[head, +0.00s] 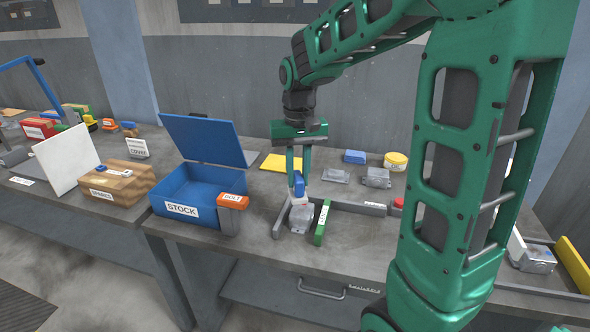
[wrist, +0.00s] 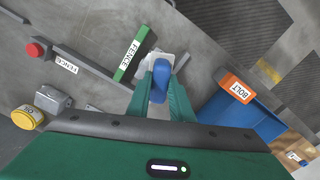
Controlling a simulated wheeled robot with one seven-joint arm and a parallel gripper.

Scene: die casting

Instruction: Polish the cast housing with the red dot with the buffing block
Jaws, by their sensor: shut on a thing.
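My gripper (head: 298,172) points down and is shut on a blue block (head: 299,187), likely the buffing block. The block also shows between my fingers (wrist: 161,90) in the wrist view (wrist: 161,72). Directly beneath it is a pale grey cast housing (head: 301,218), between a grey fence bar and a green fence (head: 321,223). The block appears to be on or just above the housing; contact is not clear. No red dot shows clearly on the housing, whose top is mostly covered. Other grey castings lie behind (head: 376,178) and to the right (head: 538,260).
The blue STOCK bin (head: 181,211) with raised lid and an orange BOLT box (head: 232,201) stand close on the left. A red button (head: 398,202), a yellow OIL tin (head: 396,161) and another blue block (head: 354,156) are to the right. A yellow sheet (head: 280,163) lies behind.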

